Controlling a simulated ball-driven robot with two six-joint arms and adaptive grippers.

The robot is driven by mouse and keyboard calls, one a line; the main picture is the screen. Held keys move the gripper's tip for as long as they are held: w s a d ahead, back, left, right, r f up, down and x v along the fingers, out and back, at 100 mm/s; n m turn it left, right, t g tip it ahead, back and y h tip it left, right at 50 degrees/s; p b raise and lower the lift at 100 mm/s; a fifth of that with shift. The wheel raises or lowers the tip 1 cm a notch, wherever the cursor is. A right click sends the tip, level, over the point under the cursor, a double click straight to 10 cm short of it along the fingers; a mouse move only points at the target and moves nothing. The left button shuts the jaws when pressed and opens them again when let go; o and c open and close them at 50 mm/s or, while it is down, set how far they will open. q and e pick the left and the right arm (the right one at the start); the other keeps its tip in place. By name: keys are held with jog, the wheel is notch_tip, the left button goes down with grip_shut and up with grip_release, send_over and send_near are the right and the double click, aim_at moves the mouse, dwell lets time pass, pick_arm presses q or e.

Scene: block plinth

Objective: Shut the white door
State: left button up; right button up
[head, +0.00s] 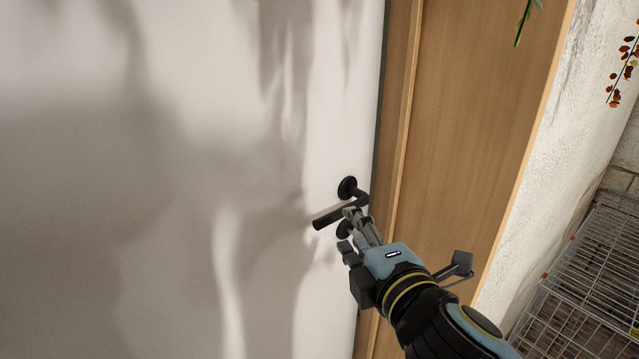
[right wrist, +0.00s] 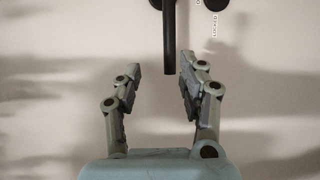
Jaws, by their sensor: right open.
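The white door (head: 180,180) fills the left and middle of the head view, with soft shadows on it. Its black lever handle (head: 340,212) sits near the door's right edge. My right gripper (head: 350,228) is open at the handle, just below and to the right of the lever in the head view. In the right wrist view the handle (right wrist: 169,40) points down towards the gap between the open fingers (right wrist: 158,85), and the fingers are not closed on it. Part of the handle's lower fitting is hidden by the gripper in the head view. My left gripper is not in view.
A wooden door frame (head: 460,100) stands to the right of the door, with a rough white wall (head: 545,170) beyond it. A wire rack (head: 590,280) stands at the lower right. Green leaves (head: 522,22) and a red-leaved sprig (head: 622,75) hang at the upper right.

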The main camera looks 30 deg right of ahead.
aim_at(340, 217)
jog(key=shift+g, duration=0.4)
jog(key=x, duration=0.2)
jog(key=p+x, duration=0.1)
jog(key=x, duration=0.2)
jog(key=f+x, duration=0.1)
jog(key=x, duration=0.2)
jog(key=shift+s+d+p, duration=0.2)
jog(key=shift+d+p, duration=0.15)
jog(key=shift+w+d, duration=0.1)
jog(key=shift+w, duration=0.45)
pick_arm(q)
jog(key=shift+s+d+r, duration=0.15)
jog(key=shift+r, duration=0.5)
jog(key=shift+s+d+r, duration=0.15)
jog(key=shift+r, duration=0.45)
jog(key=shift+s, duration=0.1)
pick_arm(e)
jog(key=shift+c, duration=1.2)
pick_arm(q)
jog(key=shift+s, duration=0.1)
pick_arm(e)
grip_shut()
